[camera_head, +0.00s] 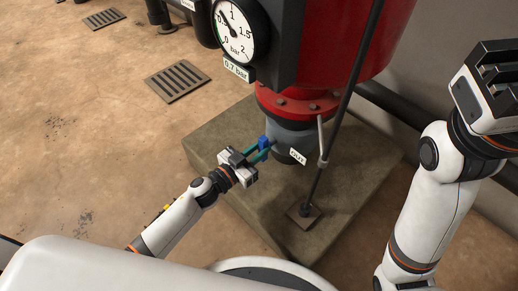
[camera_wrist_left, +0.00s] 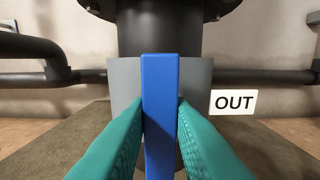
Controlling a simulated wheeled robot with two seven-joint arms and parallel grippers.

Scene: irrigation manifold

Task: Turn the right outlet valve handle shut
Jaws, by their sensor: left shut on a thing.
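The blue valve handle (camera_head: 263,141) sits on the left side of the grey outlet fitting (camera_head: 290,138), below the red tank. In the left wrist view the blue handle (camera_wrist_left: 160,100) is an upright bar in front of the grey fitting (camera_wrist_left: 195,85). My left gripper (camera_head: 261,149) is shut on it, with one teal finger on each side. A white OUT label (camera_head: 298,156) is beside the fitting; it also shows in the left wrist view (camera_wrist_left: 234,102). My right gripper (camera_head: 490,85) is raised at the upper right, away from the valve; its fingertips cannot be made out.
The red tank (camera_head: 345,45) stands above a concrete plinth (camera_head: 345,190). A dark slanted rod (camera_head: 345,105) rises from a foot plate right of the outlet. A gauge (camera_head: 237,30) and a 0.7 bar tag (camera_head: 236,69) are at the upper left. Open floor lies left, with drain grates (camera_head: 176,81).

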